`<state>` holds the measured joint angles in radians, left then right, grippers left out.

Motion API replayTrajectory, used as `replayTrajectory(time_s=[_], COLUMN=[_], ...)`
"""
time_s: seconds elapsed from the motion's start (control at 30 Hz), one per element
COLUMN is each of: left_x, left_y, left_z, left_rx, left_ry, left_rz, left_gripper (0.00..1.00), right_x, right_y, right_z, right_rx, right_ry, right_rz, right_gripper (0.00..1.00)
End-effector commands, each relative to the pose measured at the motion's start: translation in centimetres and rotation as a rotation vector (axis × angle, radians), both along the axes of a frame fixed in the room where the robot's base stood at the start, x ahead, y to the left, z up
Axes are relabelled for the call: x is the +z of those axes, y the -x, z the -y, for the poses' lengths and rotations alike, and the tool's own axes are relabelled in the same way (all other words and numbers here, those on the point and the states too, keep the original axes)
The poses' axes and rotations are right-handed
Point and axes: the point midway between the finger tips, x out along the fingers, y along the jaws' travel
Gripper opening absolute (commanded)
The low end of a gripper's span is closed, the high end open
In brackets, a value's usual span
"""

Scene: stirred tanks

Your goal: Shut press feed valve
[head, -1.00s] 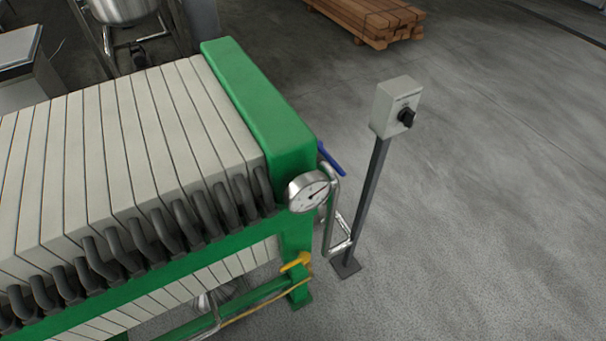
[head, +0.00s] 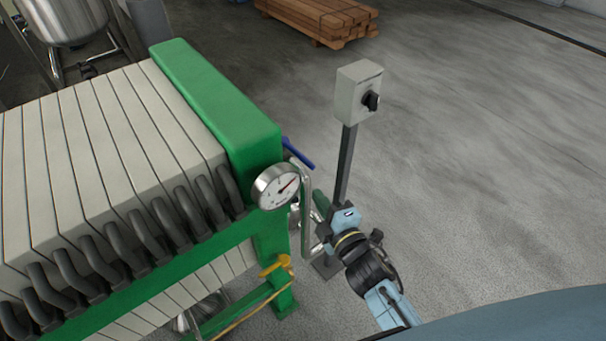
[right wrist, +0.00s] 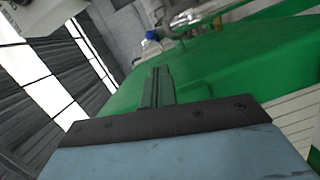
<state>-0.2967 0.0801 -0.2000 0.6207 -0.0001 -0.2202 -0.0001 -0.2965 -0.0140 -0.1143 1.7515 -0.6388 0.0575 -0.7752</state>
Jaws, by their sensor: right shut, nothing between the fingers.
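A blue lever handle (head: 299,152) juts out at the end of the green filter press (head: 215,95), above the bent steel pipe (head: 306,215). A yellow valve handle (head: 276,265) sits low on the press frame. I cannot tell from the pictures which one is the feed valve. My right gripper (head: 320,200) is shut and empty, just right of the steel pipe and below the blue lever, apart from the lever. In the right wrist view its closed fingers (right wrist: 160,75) point towards a blue part on steel fittings (right wrist: 153,35). My left gripper is out of view.
A round gauge (head: 276,187) is fixed to the press corner. A grey switch box (head: 357,92) stands on a post close behind my right gripper. A stack of timber (head: 315,20) lies at the back. The floor to the right is clear.

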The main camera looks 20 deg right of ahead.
Motion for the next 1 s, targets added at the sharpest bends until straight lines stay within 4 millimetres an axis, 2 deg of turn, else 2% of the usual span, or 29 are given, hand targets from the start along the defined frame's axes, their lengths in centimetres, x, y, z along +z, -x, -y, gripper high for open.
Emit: replayTrajectory(time_s=[0.13,0.6,0.8,1.0], left_x=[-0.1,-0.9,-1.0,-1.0], left_y=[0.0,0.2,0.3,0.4], left_z=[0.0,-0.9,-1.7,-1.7], left_rx=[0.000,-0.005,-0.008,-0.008], left_ry=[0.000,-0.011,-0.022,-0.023], left_rz=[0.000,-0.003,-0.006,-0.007], left_gripper=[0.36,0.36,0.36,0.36], right_x=[0.9,0.3,0.3,0.3], right_y=[-1.2,-8.7,-9.9,-10.0], right_z=[-0.1,-1.2,-1.4,-1.4], right_rx=[0.002,0.001,0.001,0.000], right_ry=[0.017,0.014,0.014,0.013], right_rz=[0.026,0.021,0.021,0.019], right_gripper=[0.00,0.00,0.00,0.00])
